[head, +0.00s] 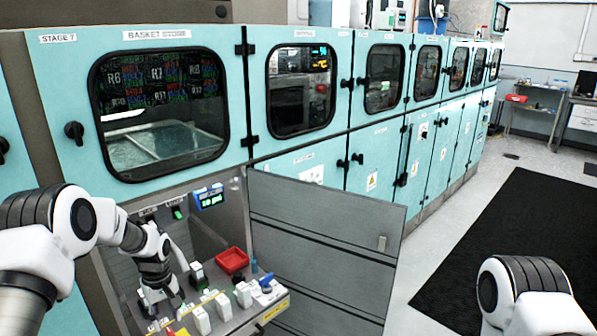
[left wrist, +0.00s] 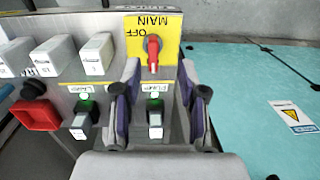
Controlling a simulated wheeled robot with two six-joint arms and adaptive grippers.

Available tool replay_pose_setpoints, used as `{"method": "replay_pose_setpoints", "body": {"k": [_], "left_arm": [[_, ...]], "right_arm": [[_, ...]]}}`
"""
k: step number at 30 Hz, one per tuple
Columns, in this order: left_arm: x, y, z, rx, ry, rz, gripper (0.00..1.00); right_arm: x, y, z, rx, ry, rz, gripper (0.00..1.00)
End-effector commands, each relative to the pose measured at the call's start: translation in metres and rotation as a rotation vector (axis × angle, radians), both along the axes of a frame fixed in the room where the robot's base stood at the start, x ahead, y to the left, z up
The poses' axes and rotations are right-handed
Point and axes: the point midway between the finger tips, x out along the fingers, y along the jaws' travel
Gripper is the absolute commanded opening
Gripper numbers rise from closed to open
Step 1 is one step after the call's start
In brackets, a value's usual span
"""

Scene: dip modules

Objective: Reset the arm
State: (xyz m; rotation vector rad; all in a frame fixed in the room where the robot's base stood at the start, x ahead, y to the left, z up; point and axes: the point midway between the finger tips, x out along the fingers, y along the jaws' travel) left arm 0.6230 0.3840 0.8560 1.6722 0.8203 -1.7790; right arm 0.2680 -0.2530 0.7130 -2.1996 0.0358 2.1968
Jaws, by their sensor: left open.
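My left gripper (head: 163,310) is inside the open lower cabinet, low over the panel of modules. In the left wrist view its two fingers (left wrist: 158,105) are apart, one on each side of a small module with a green top and a pale switch (left wrist: 155,122), labelled PUMP. I cannot tell whether the fingers touch it. A similar switch (left wrist: 80,122) stands beside it. A red handle (left wrist: 153,52) sits on a yellow MAIN OFF plate (left wrist: 133,27). My right arm shows at the lower right of the head view, but its gripper is out of frame.
White modules (head: 201,320) stand in a row on the panel. A red tray (head: 231,260) and a blue item (head: 266,280) lie behind them. The open grey door (head: 325,245) stands right of the compartment. Teal cabinets (head: 300,140) line the wall. A black mat (head: 510,240) covers the floor.

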Motion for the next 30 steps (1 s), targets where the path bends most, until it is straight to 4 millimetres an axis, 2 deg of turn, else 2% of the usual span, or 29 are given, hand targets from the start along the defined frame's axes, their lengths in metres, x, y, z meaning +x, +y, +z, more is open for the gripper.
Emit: {"method": "replay_pose_setpoints", "body": {"k": [1,2,5,6,8,9,11,12,15,16,18,20,23,30], "left_arm": [[-0.022,-0.012,-0.023,-0.002,0.067,-0.020,0.42],[-0.039,-0.020,-0.036,-0.007,0.112,-0.031,0.42],[-0.107,-0.052,-0.088,-0.028,0.238,-0.083,0.42],[-0.136,-0.065,-0.107,-0.043,0.272,-0.113,0.42],[-0.182,-0.083,-0.132,-0.066,0.307,-0.171,0.42],[-0.214,-0.094,-0.145,-0.083,0.321,-0.213,0.42],[-0.265,-0.110,-0.160,-0.110,0.333,-0.287,0.42],[-0.301,-0.119,-0.166,-0.127,0.328,-0.341,0.42],[-0.373,-0.133,-0.160,-0.147,0.259,-0.506,0.42],[-0.383,-0.134,-0.155,-0.143,0.224,-0.550,0.42],[-0.388,-0.134,-0.145,-0.119,0.127,-0.642,0.42],[-0.381,-0.133,-0.141,-0.090,0.049,-0.708,0.42],[-0.358,-0.131,-0.143,-0.046,-0.055,-0.788,0.42],[-0.355,-0.131,-0.143,-0.043,-0.063,-0.817,0.42]], "right_arm": [[0.000,0.000,0.000,0.000,0.000,0.000,0.40],[0.000,0.000,0.000,0.000,0.000,0.000,0.40],[0.000,0.000,0.000,0.000,0.000,0.000,0.40],[0.000,0.000,0.000,0.000,0.000,0.000,0.40],[0.000,0.000,0.000,0.000,0.000,0.000,0.40],[0.000,0.000,0.000,0.000,0.000,0.000,0.40],[0.000,0.000,0.000,0.000,0.000,0.000,0.40],[0.000,0.000,0.000,0.000,0.000,0.000,0.40],[0.000,0.000,0.000,0.000,0.000,0.000,0.40],[0.000,0.000,0.000,0.000,0.000,0.000,0.40],[0.000,0.000,0.000,0.000,0.000,0.000,0.40],[0.000,0.000,0.000,0.000,0.000,0.000,0.40],[0.000,0.000,0.000,0.000,0.000,0.000,0.40],[0.000,0.000,0.000,0.000,0.000,0.000,0.40]]}}
